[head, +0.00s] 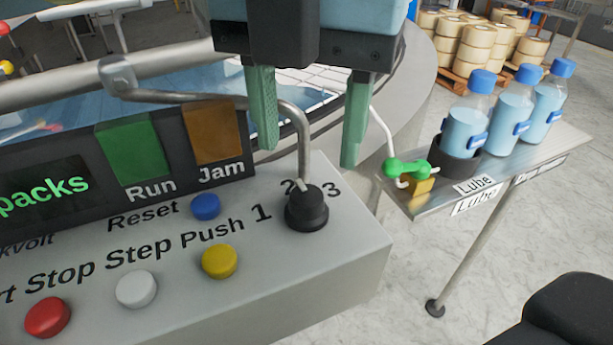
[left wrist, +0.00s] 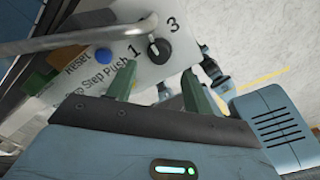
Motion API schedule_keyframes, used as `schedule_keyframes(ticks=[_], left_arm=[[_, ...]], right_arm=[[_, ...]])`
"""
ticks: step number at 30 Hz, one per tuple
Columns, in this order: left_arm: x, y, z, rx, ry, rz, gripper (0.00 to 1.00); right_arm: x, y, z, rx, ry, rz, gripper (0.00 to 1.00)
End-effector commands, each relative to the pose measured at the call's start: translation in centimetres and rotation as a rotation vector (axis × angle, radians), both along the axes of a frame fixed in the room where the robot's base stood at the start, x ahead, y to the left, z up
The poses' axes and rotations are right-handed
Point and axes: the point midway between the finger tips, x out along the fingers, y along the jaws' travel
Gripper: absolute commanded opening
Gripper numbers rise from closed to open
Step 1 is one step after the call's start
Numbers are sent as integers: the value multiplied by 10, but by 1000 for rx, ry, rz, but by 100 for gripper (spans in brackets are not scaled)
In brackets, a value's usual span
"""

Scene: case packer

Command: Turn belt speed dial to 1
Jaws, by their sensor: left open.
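The belt speed dial (head: 307,212) is a black knob on the grey sloped panel, with 1 to its left, 2 behind it and 3 to its right. It also shows in the left wrist view (left wrist: 159,51), beyond the fingertips. I cannot tell for sure which number it points to. My left gripper (head: 307,152) is open and empty, its green fingers hanging above and behind the dial, spread to either side of it. In the left wrist view its fingertips (left wrist: 157,70) stand apart with the dial between and ahead of them. My right gripper is not seen.
Blue (head: 206,206), yellow (head: 219,261), white (head: 137,289) and red (head: 47,317) buttons sit left of the dial. A shelf (head: 408,207) with bottles stands right.

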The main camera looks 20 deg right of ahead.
Motion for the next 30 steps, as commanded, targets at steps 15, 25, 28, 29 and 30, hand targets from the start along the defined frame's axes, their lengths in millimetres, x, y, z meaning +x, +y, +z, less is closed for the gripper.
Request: schedule_keyframes(ticks=[15,25,28,29,30], left_arm=[[0,0,-58,0,0,-2,52],[0,0,-58,-1,-1,-2,42],[0,0,-58,0,0,-2,29],[0,0,-58,0,0,-2,25],[0,0,-58,0,0,-2,20]], right_arm=[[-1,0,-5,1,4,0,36],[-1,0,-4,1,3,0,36],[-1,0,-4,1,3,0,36],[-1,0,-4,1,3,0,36],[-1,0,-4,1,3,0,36]])
